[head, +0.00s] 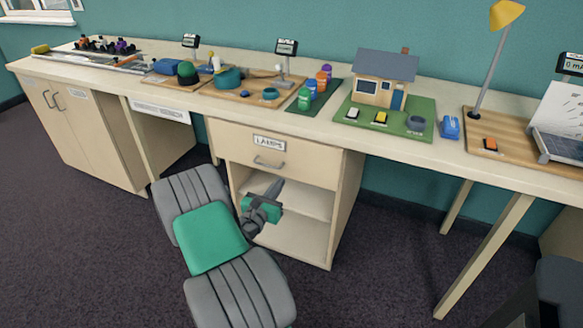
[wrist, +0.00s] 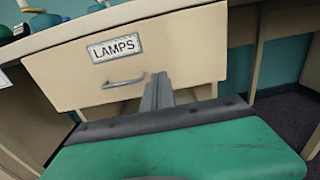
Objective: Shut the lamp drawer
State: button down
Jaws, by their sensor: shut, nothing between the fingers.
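The lamp drawer (head: 232,138) has a pale wooden front with a "LAMPS" label and a grey bar handle (head: 268,162). It is the top drawer of a cabinet under the worktop. In the wrist view, the drawer front (wrist: 185,50) fills the upper middle, with its handle (wrist: 123,82) left of my fingers. The front sits near the cabinet face; I cannot tell how large any gap is. My gripper (head: 278,185) is shut and empty, below the handle in the head view. Its fingertips (wrist: 158,80) overlap the drawer's lower part in the wrist view; contact is unclear.
Open shelves (head: 290,237) lie below the drawer. The worktop (head: 225,108) above holds a model house (head: 386,78), jars, trays and a yellow lamp (head: 507,14). A table leg (head: 484,256) stands at right. Dark carpet (head: 385,270) is clear right of the cabinet.

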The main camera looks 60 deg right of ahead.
aim_at(295, 161)
jog(key=d, duration=0.6)
jog(key=w+d, duration=0.1)
jog(key=d, duration=0.3)
jog(key=shift+b, duration=0.35)
jog(key=shift+d, duration=0.1)
